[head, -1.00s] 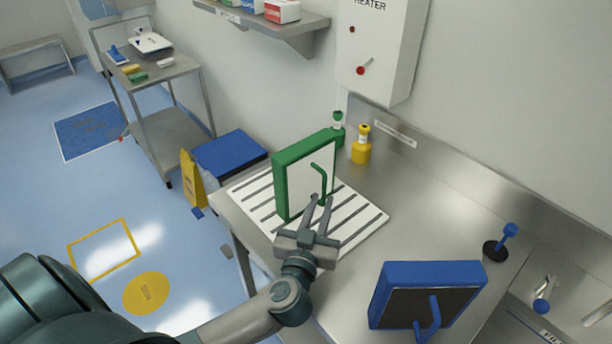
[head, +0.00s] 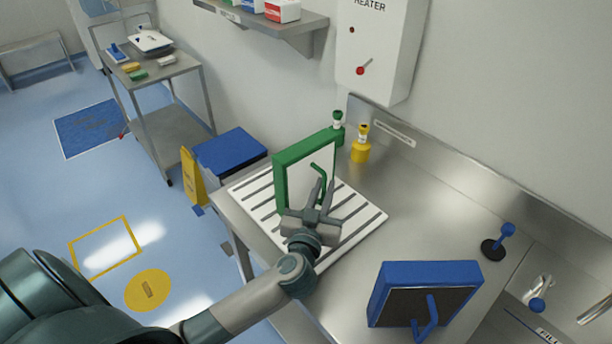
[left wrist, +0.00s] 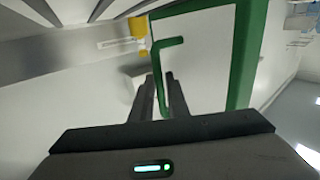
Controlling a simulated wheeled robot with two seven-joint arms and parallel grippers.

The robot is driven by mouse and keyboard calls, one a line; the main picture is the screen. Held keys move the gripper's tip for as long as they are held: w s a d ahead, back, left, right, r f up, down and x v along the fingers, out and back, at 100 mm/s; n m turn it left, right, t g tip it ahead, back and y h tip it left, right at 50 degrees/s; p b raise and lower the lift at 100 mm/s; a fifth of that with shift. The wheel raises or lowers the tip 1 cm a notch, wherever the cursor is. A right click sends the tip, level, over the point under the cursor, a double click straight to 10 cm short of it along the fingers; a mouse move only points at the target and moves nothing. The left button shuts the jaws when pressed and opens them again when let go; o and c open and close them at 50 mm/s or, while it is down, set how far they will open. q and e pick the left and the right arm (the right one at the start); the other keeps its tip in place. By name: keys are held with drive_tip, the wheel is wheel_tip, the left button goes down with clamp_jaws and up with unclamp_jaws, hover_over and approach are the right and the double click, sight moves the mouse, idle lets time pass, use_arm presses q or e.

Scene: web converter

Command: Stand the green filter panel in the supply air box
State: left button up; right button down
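The green filter panel (head: 308,157), with a green frame, a pale face and a green bar handle (head: 319,172), stands upright on a white slotted rack on the steel counter. My left gripper (head: 325,180) is at the lower part of this handle, in front of the panel's face. In the left wrist view the handle (left wrist: 165,60) runs down between the two fingers (left wrist: 160,95); whether they press on it cannot be told. My right gripper is out of view. I cannot make out a supply air box in these frames.
A blue-framed dark panel (head: 425,295) with a blue handle is at the counter's front. Green (head: 338,125) and yellow (head: 361,145) bottle-like items stand behind the green panel. A white heater box (head: 380,50) hangs above.

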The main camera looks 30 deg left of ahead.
use_arm(q)
clamp_jaws()
drive_tip(key=shift+r, duration=0.1)
wheel_tip(320, 180, up, 10)
drive_tip(key=shift+p, duration=0.35)
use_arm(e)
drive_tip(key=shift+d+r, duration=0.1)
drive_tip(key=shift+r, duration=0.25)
